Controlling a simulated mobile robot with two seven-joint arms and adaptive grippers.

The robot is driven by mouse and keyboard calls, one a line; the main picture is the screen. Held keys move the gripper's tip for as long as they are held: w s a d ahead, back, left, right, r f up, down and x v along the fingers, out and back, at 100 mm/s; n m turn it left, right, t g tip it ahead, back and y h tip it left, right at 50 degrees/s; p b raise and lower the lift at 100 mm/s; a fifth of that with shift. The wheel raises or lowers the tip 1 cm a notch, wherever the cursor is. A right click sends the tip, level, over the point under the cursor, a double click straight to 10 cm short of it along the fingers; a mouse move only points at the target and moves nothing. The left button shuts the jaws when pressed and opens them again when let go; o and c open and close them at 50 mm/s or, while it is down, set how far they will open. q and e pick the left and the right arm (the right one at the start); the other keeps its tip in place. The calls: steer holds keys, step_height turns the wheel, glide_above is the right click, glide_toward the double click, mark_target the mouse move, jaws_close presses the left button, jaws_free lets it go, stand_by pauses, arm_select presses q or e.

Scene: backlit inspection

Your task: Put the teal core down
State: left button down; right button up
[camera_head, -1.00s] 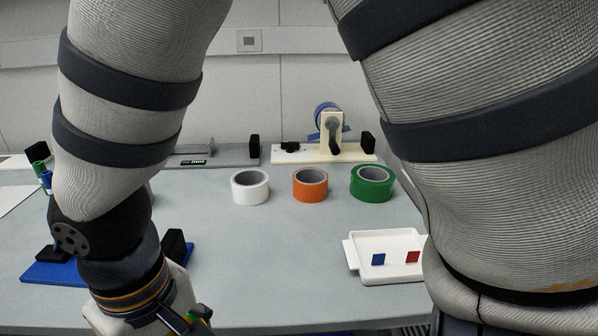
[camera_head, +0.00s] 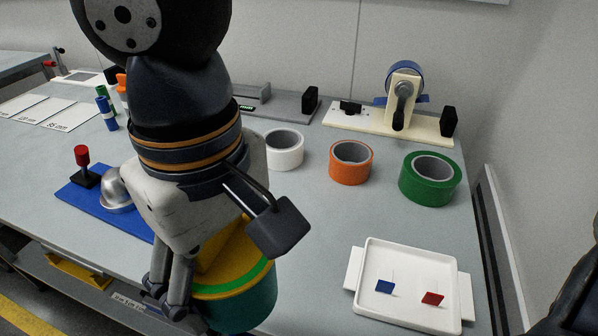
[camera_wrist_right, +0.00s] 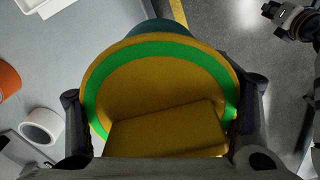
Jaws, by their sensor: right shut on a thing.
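The teal core (camera_head: 252,303) is a teal cylinder with a yellow top and a green ring. My right gripper (camera_wrist_right: 160,112) is shut on it, with one finger on each side in the right wrist view. In the head view the gripper hangs down, and the core is in front of the table's front edge. The core's underside is hidden, so I cannot tell whether it touches anything. The white tray (camera_head: 362,298) is to the right of the core. My left gripper is not clearly seen.
White tape (camera_head: 284,155), orange tape (camera_head: 350,173) and green tape (camera_head: 430,190) stand in a row behind. The tray holds a blue and a red square. A blue mat (camera_head: 85,193) with a metal dome (camera_head: 116,192) lies left. Bare table (camera_head: 325,215) shows between tapes and tray.

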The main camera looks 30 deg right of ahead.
steer(key=shift+d+r, duration=0.1)
steer(key=shift+d, duration=0.35)
steer(key=w+d+f, duration=0.4)
steer(key=d+f, duration=0.1)
steer(key=d, duration=0.3)
steer(key=shift+w+f, duration=0.15)
steer(key=shift+w, duration=0.1)
steer(key=d+f, duration=0.1)
steer(key=w+d+f, duration=0.2)
steer(key=f, duration=0.1)
steer(key=shift+d, duration=0.1)
steer(key=shift+c, duration=0.2)
steer(key=f, duration=0.2)
steer(key=shift+d+f, duration=0.25)
steer(key=shift+f, duration=0.15)
steer(key=shift+w+f, duration=0.15)
steer(key=shift+f, duration=0.25)
